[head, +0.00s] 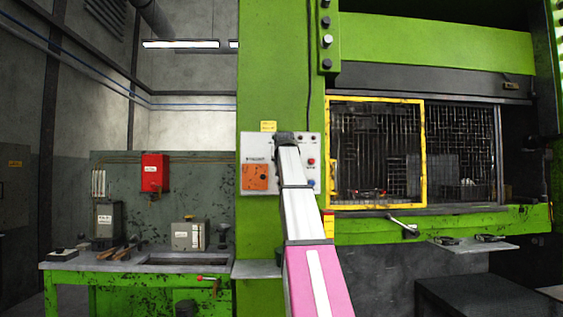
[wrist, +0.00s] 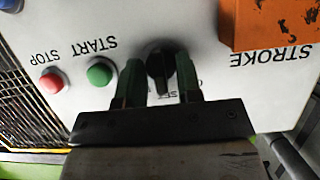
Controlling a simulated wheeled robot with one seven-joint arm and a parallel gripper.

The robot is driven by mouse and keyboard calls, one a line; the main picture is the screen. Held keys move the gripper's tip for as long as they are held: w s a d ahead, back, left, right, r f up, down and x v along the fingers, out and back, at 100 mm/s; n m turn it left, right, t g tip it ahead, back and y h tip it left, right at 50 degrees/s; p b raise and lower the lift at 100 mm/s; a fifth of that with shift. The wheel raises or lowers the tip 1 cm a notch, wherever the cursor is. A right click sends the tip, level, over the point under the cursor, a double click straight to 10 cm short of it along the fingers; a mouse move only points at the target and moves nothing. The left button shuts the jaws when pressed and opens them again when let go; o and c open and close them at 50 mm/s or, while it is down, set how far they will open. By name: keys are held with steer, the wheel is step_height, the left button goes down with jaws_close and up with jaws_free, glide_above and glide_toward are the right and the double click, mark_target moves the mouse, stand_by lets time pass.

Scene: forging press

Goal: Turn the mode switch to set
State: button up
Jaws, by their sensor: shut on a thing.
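The mode switch (wrist: 162,52) is a black knob on the white control panel (wrist: 205,25), which appears upside down in the wrist view. My gripper (wrist: 158,75) is at the panel with one dark green finger on each side of the knob, shut on it. A label that reads like SET shows partly between the fingers below the knob; the rest of the lettering there is hidden. In the head view my gripper (head: 284,137) reaches the upper middle of the panel (head: 250,146), and my arm hides the switch.
A green START button (wrist: 100,74) and a red STOP button (wrist: 52,83) sit left of the fingers in the wrist view. An orange STROKE box (wrist: 265,22) is at the upper right. A yellow-framed mesh guard (head: 424,150) stands right of the panel in the head view.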

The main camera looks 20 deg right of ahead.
stand_by(0.4)
steer(key=o, duration=0.5)
steer(key=shift+o, duration=0.2)
steer(key=v, duration=1)
steer(key=shift+s+r, duration=0.15)
steer(key=shift+s, duration=0.2)
steer(key=shift+a, duration=0.1)
